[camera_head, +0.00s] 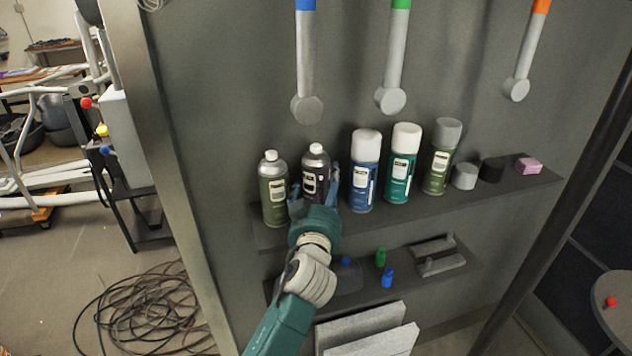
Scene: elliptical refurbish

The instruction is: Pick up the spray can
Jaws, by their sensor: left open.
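Several spray cans stand upright in a row on the upper grey shelf. From left to right they are an olive green can (273,190), a dark purple can (316,165), a blue can with a white cap (363,172), a teal can with a white cap (402,164) and an olive can with a grey cap (441,156). My left gripper (315,193) is open, with its blue fingers on either side of the dark purple can. The gripper hides the can's lower part, and I cannot tell whether the fingers touch it. My right gripper is not in view.
The upper shelf (480,190) also holds a grey cylinder (464,176), a black one (491,170) and a pink block (528,165). Small green (381,257) and blue (387,277) items stand on the lower shelf. Grey rods with round ends (306,108) hang above. Coiled cable (140,310) lies on the floor.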

